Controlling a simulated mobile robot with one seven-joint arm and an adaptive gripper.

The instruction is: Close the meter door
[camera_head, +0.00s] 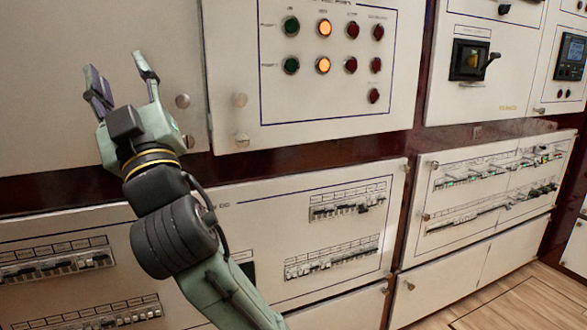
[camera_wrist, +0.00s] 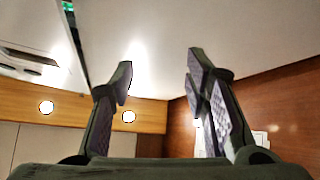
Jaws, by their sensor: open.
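No part is clearly marked as the meter door, so I cannot tell for certain which panel it is. A large plain cream panel (camera_head: 60,90) fills the upper left of the head view, with round knobs near its right edge. Beside it is a cream panel with indicator lights (camera_head: 340,105), with round knobs along its left edge. I cannot tell whether either panel stands ajar. My gripper (camera_head: 120,80) is open and empty, fingers pointing up, in front of the plain panel. In the wrist view the open fingers (camera_wrist: 160,80) are apart with nothing between them; a pale flat surface (camera_wrist: 170,35) lies beyond.
Lower panels with breaker rows (camera_head: 335,230) run beneath my arm and on the right (camera_head: 490,185). A panel with a dark rotary handle (camera_head: 470,60) is at upper right. Wooden floor (camera_head: 510,300) is clear at lower right. Wood surfaces (camera_wrist: 280,110) show in the wrist view.

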